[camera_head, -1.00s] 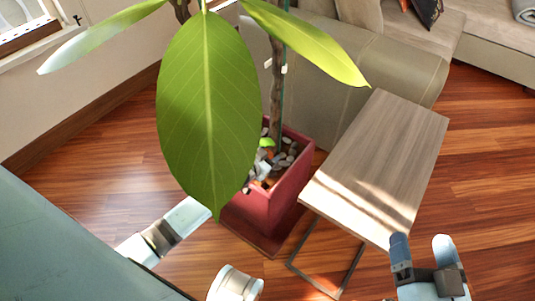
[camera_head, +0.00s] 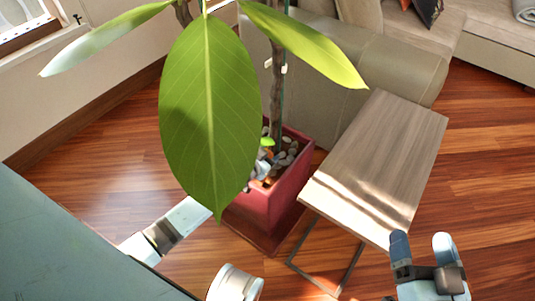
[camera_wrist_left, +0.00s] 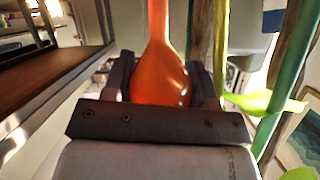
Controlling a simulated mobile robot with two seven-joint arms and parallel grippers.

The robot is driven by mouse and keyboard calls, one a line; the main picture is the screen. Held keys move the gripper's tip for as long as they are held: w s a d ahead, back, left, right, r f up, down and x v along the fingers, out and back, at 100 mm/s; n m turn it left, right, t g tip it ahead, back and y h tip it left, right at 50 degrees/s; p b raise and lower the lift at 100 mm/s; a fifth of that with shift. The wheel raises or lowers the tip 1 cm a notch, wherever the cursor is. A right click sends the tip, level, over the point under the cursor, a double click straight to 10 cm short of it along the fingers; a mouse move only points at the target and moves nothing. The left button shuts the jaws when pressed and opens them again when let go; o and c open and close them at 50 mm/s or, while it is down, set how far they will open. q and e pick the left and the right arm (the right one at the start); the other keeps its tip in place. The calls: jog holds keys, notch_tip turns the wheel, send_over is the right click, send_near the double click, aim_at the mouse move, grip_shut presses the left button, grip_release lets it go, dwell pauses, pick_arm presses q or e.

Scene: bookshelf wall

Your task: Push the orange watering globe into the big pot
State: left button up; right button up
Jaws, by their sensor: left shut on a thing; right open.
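The orange watering globe (camera_wrist_left: 163,68) sits between the two dark fingers of my left gripper (camera_wrist_left: 162,84) in the left wrist view, and the gripper is shut on it. The big pot (camera_head: 278,207) is a square dark red planter with pebbles on its soil, centre of the head view. In the head view the left gripper is mostly hidden behind a large leaf, at the pot's opening. Only small orange bits show there, so I cannot tell how deep the globe's tip is. My right gripper (camera_head: 422,250) is open and empty, right of the pot.
A large green leaf (camera_head: 210,115) hangs in front of the pot's left side. Plant stems rise from the pot. A wooden side table (camera_head: 380,160) stands right of the pot, close to my right gripper. A sofa (camera_head: 390,70) is behind. Floor is clear at left.

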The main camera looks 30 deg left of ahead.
notch_tip(320, 180, down, 7)
jog(key=d+g+h, duration=0.1)
jog(key=shift+s+d+r+g+h, duration=0.2)
jog(key=shift+d+g+h, duration=0.1)
jog(key=shift+d+g, duration=0.1)
dwell(1.6)
pick_arm(q)
jog(key=shift+f+b, duration=0.8)
jog(key=shift+f, duration=0.6)
notch_tip(320, 180, down, 8)
jog(key=b, duration=0.4)
jog(key=shift+f+b, duration=0.15)
jog(key=shift+b, duration=0.25)
pick_arm(e)
jog(key=shift+w+a+r+t+y, duration=0.1)
jog(key=shift+a+r+t+y, duration=0.25)
jog(key=shift+a+r+y, duration=0.3)
jog(key=shift+a+r+t+y, duration=0.3)
jog(key=shift+a+r+y, duration=0.1)
jog(key=shift+r, duration=0.4)
jog(key=shift+w+a+r+t+y, duration=0.1)
jog(key=shift+a+r+t+y, duration=0.25)
jog(key=shift+a+r+y, duration=0.25)
pick_arm(q)
jog(key=shift+f, duration=0.15)
pick_arm(e)
jog(key=shift+d, duration=0.15)
